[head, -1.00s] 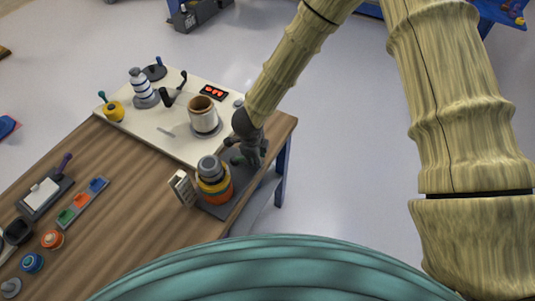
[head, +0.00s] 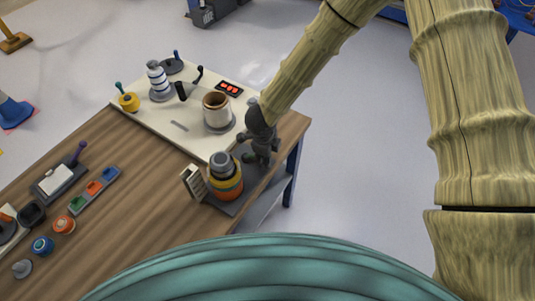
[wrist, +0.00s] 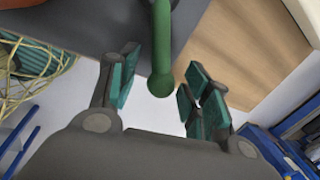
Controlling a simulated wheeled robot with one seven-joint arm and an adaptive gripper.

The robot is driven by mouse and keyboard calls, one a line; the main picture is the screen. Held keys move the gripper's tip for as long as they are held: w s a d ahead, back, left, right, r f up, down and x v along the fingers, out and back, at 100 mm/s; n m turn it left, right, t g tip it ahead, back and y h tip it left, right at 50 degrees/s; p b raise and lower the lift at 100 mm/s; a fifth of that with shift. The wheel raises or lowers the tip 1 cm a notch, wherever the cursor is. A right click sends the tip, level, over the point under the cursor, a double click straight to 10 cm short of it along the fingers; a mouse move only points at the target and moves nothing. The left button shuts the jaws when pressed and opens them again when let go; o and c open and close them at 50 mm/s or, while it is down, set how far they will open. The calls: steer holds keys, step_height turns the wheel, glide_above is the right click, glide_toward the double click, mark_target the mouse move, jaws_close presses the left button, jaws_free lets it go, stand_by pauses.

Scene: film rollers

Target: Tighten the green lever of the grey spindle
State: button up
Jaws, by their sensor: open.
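A green lever (wrist: 162,50) with a round knob at its end reaches down from the top of the wrist view. My gripper (head: 263,158) is open, with its teal-padded fingers on either side of the lever's knob; I see no clear contact. In the head view my gripper is low over the right end of the grey plate (head: 238,207), beside a stack of orange and yellow rings with a grey top (head: 222,165). The base of the lever is out of the wrist view, and my gripper largely covers it in the head view.
A small pale rack (head: 193,182) stands left of the ring stack. The table's right edge is close to my gripper.

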steer(key=shift+r, duration=0.1)
step_height(320, 180, up, 12)
steer(key=s, duration=0.2)
steer(key=shift+a+f, duration=0.2)
steer(key=shift+a, duration=0.25)
stand_by(0.3)
steer(key=s+d+f+n+b, duration=0.1)
steer(key=s+d+f+n, duration=0.3)
steer(key=f, duration=0.3)
steer(key=s+d+f+n+h+b, duration=0.1)
steer(key=s+d+f+n, duration=0.2)
steer(key=d+f, duration=0.25)
steer(key=s+d+f+n+b, duration=0.1)
steer(key=s+d+f+n, duration=0.25)
steer(key=f, duration=0.35)
steer(key=s+d+f+n+b, duration=0.1)
steer(key=s+d+f+n, duration=0.1)
steer(key=s, duration=0.4)
steer(key=s+d+f+n+g+y+b, duration=0.1)
steer(key=s+d+f+n, duration=0.2)
steer(key=s+n, duration=0.3)
steer(key=s+d+f+n+g+y+b, duration=0.1)
steer(key=s+d+f+n, duration=0.1)
steer(key=s+f+n, duration=0.2)
steer(key=s+f, duration=0.1)
steer(key=s, duration=0.2)
steer(key=shift+s+d, duration=0.3)
